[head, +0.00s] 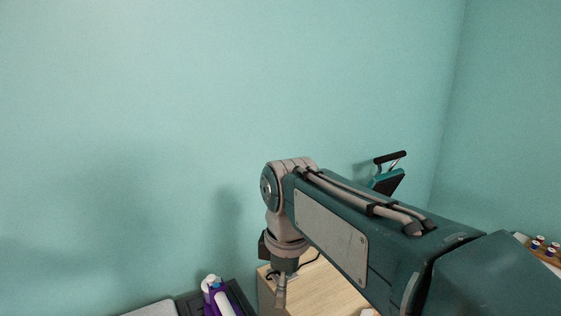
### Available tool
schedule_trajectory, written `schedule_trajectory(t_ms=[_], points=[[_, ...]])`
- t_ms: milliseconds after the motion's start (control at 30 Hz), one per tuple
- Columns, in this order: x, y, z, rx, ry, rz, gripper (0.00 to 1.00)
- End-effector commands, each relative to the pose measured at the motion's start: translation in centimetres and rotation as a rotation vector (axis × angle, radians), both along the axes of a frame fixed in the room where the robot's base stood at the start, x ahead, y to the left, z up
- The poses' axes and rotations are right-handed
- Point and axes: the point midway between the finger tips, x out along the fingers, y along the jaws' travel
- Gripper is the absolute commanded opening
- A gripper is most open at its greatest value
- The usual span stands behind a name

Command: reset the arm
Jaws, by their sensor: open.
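My arm reaches from the lower right to a raised grey joint, then bends down. My gripper (280,290) is at its end, near the bottom edge of the head view, pointing down in front of a light wooden surface (322,288). The gripper is small here and partly cut off by the frame. It is open, and I see nothing held in it. The fingertips are not clearly visible.
Purple and white containers (216,296) stand at the bottom left of the gripper, beside a dark tray-like edge (240,298). A teal object with a black handle (387,178) shows behind my arm. Several small bottles (543,246) stand at the far right. Teal walls rise behind.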

Motion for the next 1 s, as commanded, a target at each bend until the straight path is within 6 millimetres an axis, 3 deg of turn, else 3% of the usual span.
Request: schedule_trajectory(t_ms=[33, 200, 500, 733, 1000], points=[[-0.9, -1.7, 0.1, 0.016, -0.027, -0.095, 0.81], [-3.6, -6.1, -0.3, 0.076, -0.108, -0.427, 0.81], [-9.3, -12.4, -3.0, 0.225, -0.25, -0.998, 0.81], [-12.4, -14.9, -5.4, 0.33, -0.321, -1.304, 0.81], [-12.8, -15.2, -5.8, 0.351, -0.332, -1.358, 0.81]])
